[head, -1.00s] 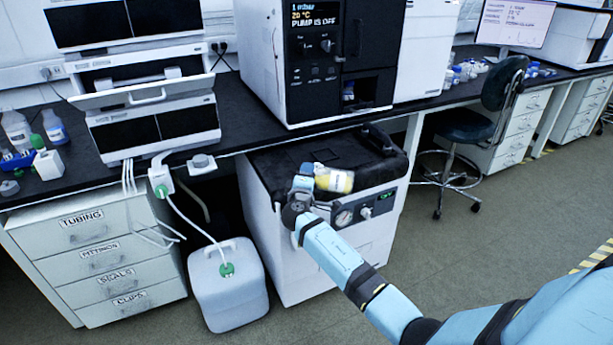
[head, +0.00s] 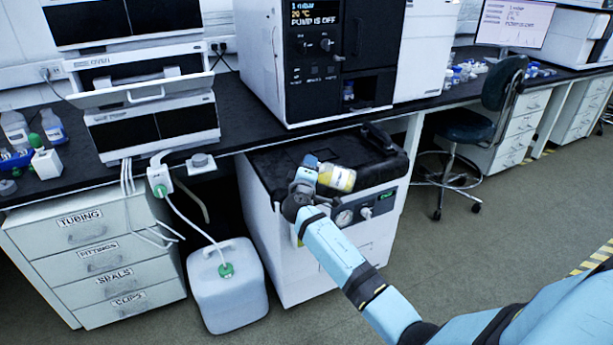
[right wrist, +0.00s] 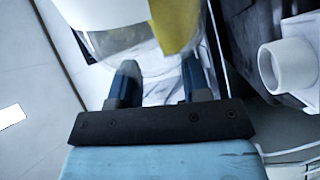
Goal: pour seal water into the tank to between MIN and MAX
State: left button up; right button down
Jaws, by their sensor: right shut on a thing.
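My right gripper (head: 311,172) is shut on a bottle with a yellow label (head: 337,178), above the front edge of the white floor-standing pump cabinet (head: 270,235). The bottle lies tilted, well off upright. In the right wrist view the two fingers (right wrist: 160,88) are against the bottle's clear body (right wrist: 125,45); its mouth is not clearly visible. A white round port (right wrist: 290,65) is right of the bottle, apart from it. I cannot make out the tank's MIN and MAX marks or water level. My left gripper is not in view.
The cabinet has a black top (head: 285,160) and a round gauge (head: 344,217) on its front. A white jerrycan (head: 228,290) with a green cap and tube stands on the floor to its left. A drawer unit (head: 100,265) is further left. A stool (head: 470,130) stands right.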

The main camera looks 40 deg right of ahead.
jog(key=shift+s+d+r+m+b, duration=0.15)
jog(key=shift+s+r+m+b, duration=0.05)
jog(key=shift+r+m, duration=0.65)
jog(key=shift+s+d+r+m+b, duration=0.15)
jog(key=shift+r+m+b, duration=0.1)
jog(key=shift+r+m, duration=0.55)
jog(key=shift+s+d+r+m+b, duration=0.2)
jog(key=shift+r+m, duration=0.35)
jog(key=shift+r, duration=0.5)
